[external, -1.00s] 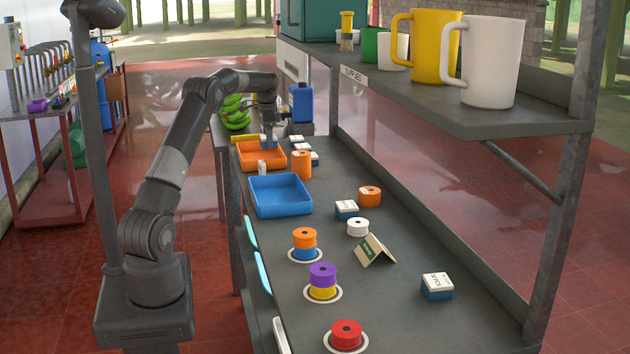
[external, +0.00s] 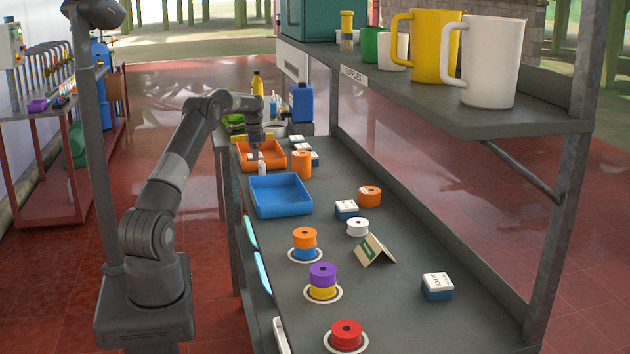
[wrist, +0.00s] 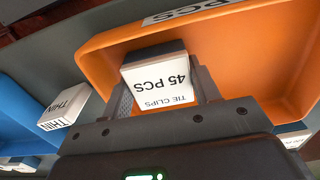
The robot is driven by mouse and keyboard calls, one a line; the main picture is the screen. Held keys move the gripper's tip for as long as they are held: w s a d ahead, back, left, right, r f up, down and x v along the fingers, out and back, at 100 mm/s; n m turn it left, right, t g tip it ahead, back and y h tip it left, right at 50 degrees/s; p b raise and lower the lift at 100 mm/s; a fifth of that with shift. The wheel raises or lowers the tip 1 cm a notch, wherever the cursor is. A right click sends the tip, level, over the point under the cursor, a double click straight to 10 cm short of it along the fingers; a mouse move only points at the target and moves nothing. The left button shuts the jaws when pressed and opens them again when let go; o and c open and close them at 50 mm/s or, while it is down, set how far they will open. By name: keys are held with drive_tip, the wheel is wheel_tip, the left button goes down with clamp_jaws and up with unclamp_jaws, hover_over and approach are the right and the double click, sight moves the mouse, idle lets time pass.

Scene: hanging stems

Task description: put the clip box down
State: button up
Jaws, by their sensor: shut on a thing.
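The clip box (wrist: 160,80), white on top with a "45 PCS TIE CLIPS" label, is between the jaws of my gripper (wrist: 165,92) in the wrist view. My gripper is shut on it. In the external view my gripper (external: 254,150) is low at the orange tray (external: 245,163), and the held box is hard to make out there. The orange tray (wrist: 235,50) surrounds the box in the wrist view. I cannot tell whether the box touches the tray's floor.
A small "THIN" box (wrist: 63,107) stands between the orange tray and the blue tray (external: 280,209). An orange spool stack (external: 301,164) and small boxes (external: 305,152) are just right of the orange tray. The bench's front half holds spools and a folded card (external: 374,250).

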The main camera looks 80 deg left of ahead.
drive_tip(key=shift+f, duration=0.15)
drive_tip(key=o, duration=1)
wheel_tip(320, 180, up, 12)
drive_tip(key=shift+r, duration=0.2)
